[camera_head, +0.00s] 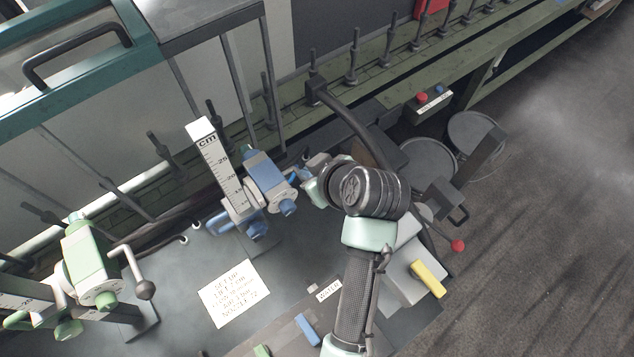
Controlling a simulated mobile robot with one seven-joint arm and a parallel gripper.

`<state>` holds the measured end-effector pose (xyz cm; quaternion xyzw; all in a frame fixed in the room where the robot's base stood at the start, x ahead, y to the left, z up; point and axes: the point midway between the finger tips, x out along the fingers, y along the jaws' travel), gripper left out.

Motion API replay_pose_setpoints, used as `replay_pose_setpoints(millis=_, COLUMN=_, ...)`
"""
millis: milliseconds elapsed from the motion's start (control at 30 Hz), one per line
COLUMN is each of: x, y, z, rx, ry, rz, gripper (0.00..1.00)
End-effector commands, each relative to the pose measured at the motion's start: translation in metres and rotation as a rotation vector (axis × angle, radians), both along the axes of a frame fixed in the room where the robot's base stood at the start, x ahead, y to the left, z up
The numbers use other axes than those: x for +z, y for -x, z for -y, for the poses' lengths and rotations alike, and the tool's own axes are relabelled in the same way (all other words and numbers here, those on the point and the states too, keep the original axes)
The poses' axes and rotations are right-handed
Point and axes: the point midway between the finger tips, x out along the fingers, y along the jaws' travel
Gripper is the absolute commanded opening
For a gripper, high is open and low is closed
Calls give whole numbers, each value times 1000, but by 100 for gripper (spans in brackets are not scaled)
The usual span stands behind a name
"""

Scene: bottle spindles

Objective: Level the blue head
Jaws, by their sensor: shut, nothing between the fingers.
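The blue head (265,170) is a blue block with a pale side, mounted beside an upright white cm scale (219,165) in the middle left. A blue clamp part with a handle (222,222) sits at the lower part of the scale. The picture is rolled, so I cannot tell how far the head is off level. My gripper (299,175) is just right of the blue head, small and partly hidden by my wrist. It looks shut and empty. I cannot tell whether it touches the head.
A green head (85,252) with a ball-knob lever (145,290) stands at left. A paper note (234,293) lies on the dark bench. A yellow handle (428,279) and red knob (457,246) are right of my arm. A row of spindles (388,55) runs behind.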

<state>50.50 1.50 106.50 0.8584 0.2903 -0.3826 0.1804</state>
Motion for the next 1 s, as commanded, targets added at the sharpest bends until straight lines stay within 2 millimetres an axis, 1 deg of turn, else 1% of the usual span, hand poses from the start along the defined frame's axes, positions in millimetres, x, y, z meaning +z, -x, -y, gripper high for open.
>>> replay_pose_setpoints(millis=67, x=-9, y=-7, z=-5, rx=1, ry=1, rz=-2, gripper=0)
replay_pose_setpoints(millis=133, x=-19, y=0, z=3, rx=-6, ry=-1, rz=-6, gripper=0)
replay_pose_setpoints(millis=300, x=-35, y=8, z=11, rx=-2, ry=1, rz=-2, gripper=0)
replay_pose_setpoints(millis=467, x=-41, y=10, z=14, rx=-1, ry=2, rz=0, gripper=0)
replay_pose_setpoints(millis=767, x=-42, y=11, z=14, rx=-1, ry=2, rz=1, gripper=0)
replay_pose_setpoints(millis=1000, x=-54, y=14, z=17, rx=-1, ry=-18, rz=26, gripper=0)
